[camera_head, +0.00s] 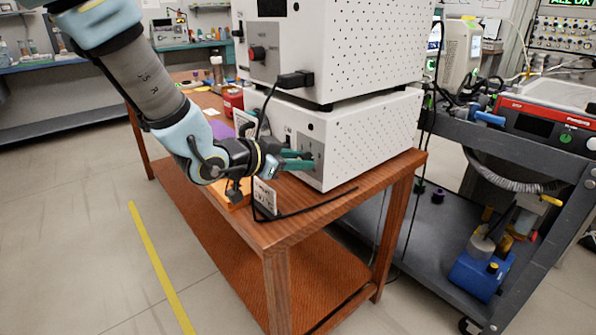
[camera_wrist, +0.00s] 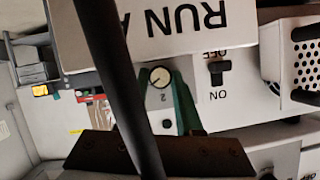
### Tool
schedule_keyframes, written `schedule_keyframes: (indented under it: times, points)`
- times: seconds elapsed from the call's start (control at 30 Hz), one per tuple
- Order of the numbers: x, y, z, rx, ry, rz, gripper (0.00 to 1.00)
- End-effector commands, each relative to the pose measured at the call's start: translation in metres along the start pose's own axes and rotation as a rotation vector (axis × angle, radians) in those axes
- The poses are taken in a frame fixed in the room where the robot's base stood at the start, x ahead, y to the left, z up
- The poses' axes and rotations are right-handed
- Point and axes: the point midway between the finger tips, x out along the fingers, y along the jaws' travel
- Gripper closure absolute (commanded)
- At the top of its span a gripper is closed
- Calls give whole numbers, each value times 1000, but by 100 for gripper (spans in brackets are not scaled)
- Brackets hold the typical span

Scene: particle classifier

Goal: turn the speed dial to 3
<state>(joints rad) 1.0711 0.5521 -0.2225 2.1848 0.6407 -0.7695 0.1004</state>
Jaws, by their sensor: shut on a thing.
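A single digit is printed just below the dial, but the dial's setting is too small to read surely. In the head view, my gripper (camera_head: 312,160) is against the front of the lower white box (camera_head: 350,145), and its fingers hide the dial there.
An ON/OFF switch (camera_wrist: 217,70) sits right of the dial in the wrist view. A white sign reading "RUN A" (camera_wrist: 185,28), upside down, and a black cable (camera_wrist: 110,50) pass close to the camera. The boxes stand on a wooden table (camera_head: 300,222); a grey cart (camera_head: 530,150) is at right.

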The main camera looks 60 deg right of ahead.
Motion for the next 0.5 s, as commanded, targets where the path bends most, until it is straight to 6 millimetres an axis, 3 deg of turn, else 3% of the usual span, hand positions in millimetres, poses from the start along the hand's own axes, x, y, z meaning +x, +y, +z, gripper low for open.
schedule_keyframes:
  times: [0.5]
  points:
    - [0,1,1,36,-3,-14,100]
